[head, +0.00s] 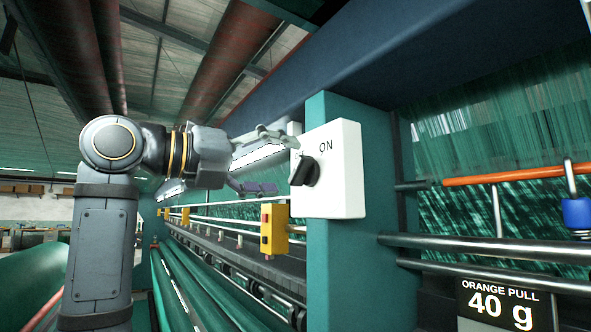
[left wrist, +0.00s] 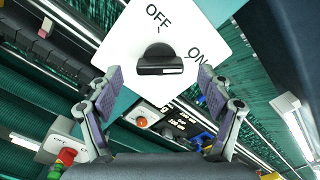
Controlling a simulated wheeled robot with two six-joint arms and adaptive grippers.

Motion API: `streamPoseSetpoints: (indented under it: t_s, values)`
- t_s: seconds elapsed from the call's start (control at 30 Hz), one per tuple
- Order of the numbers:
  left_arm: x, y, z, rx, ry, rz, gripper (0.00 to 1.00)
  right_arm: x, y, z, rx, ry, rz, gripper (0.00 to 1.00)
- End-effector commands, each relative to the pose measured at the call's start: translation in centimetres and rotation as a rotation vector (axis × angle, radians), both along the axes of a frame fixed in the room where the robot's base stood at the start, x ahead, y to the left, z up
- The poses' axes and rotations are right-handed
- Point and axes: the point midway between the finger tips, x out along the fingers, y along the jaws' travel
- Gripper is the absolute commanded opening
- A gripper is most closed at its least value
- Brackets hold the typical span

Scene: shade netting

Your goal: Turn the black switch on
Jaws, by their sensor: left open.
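The black switch (head: 305,172) is a rotary knob on the front of a white box (head: 344,185) fixed to a green post. "ON" is printed at its upper right in the head view. In the left wrist view the black switch (left wrist: 160,62) sits between "OFF" and "ON" labels on the white face; I cannot tell clearly which label it points to. My left gripper (head: 274,163) is open in front of the box, left of the switch. In the left wrist view its fingers (left wrist: 160,78) stand on either side of the switch, apart from it. My right gripper is out of view.
A yellow unit (head: 274,229) is mounted on the machine rail below and left of the box. Steel bars (head: 480,244) and an "ORANGE PULL 40 g" sign (head: 498,305) are at the right. The left wrist view shows another box with a red button (left wrist: 67,156).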

Motion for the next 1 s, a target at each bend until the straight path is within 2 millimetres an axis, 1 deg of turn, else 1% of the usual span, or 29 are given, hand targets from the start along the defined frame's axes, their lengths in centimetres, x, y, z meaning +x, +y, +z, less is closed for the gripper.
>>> streamPoseSetpoints:
  t_s: [0.03, 0.1, 0.2, 0.3, 0.37, 0.5, 0.9, 0.97, 1.0]
  values:
    - [-0.6, 1.3, 0.0, 0.0, -0.001, 0.006, 0.79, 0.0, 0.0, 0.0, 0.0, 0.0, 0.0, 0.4]
    - [-1.6, 2.7, 0.0, 0.0, -0.001, 0.006, 0.79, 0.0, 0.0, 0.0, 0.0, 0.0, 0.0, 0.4]
    - [-2.8, 4.4, -0.1, 0.002, -0.001, 0.006, 0.79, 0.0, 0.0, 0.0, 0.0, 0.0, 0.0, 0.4]
    - [-3.6, 5.6, -0.1, 0.001, 0.001, 0.003, 0.79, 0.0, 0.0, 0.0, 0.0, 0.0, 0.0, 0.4]
    - [-3.9, 6.1, -0.1, 0.001, 0.001, 0.003, 0.79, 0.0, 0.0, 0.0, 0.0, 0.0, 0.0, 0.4]
    - [-4.3, 6.4, -0.1, 0.001, 0.002, 0.0, 0.79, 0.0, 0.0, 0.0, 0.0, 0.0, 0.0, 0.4]
    - [-4.2, 6.4, -0.1, 0.001, 0.002, -0.001, 0.79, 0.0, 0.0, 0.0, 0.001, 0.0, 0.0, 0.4]
    - [-4.1, 6.4, -0.2, -0.002, 0.007, 0.001, 0.79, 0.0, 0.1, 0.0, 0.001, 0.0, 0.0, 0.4]
    - [-3.6, 6.4, -0.5, -0.011, 0.023, 0.004, 0.79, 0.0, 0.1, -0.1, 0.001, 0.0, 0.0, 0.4]
